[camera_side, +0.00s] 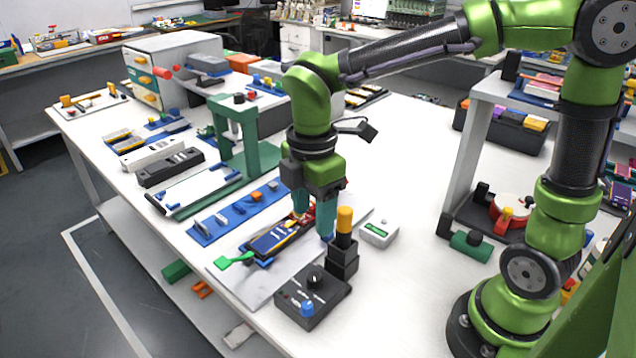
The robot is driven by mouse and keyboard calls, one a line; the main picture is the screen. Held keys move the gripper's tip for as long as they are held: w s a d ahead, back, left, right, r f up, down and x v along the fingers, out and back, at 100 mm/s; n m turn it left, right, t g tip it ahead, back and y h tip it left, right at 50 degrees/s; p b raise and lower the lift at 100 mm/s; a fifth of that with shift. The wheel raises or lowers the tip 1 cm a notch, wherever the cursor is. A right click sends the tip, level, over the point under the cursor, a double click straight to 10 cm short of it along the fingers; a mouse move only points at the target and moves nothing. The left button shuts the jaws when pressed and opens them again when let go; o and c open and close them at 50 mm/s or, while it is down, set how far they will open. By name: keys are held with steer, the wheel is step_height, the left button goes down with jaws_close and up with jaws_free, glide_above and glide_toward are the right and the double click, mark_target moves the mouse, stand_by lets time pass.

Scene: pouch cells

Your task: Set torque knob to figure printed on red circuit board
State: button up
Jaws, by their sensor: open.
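A black control box (311,296) stands at the table's front edge. It has a black knob (315,276) with pale marks around it and a blue knob (307,307). Which one sets torque, and the figures, are too small to read. My gripper (313,223) points down with its teal fingers apart, behind and above the control box. A small red piece (304,215), perhaps the red circuit board, shows between the fingers at the end of a dark blue tray (268,243). The fingers partly hide it, and no print is legible.
A yellow-handled tool (344,219) stands upright in a black holder (343,262) beside the control box and close to my gripper. A green clip (235,260) lies left of the tray. A white meter (379,233) lies to the right, with bare table beyond it.

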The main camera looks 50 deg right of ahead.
mark_target(314, 276)
step_height(314, 276, down, 15)
steer(key=shift+f, duration=0.1)
steer(key=shift+c, duration=0.2)
steer(key=c, duration=1)
steer(key=shift+m, duration=0.3)
steer(key=m, duration=0.9)
stand_by(0.4)
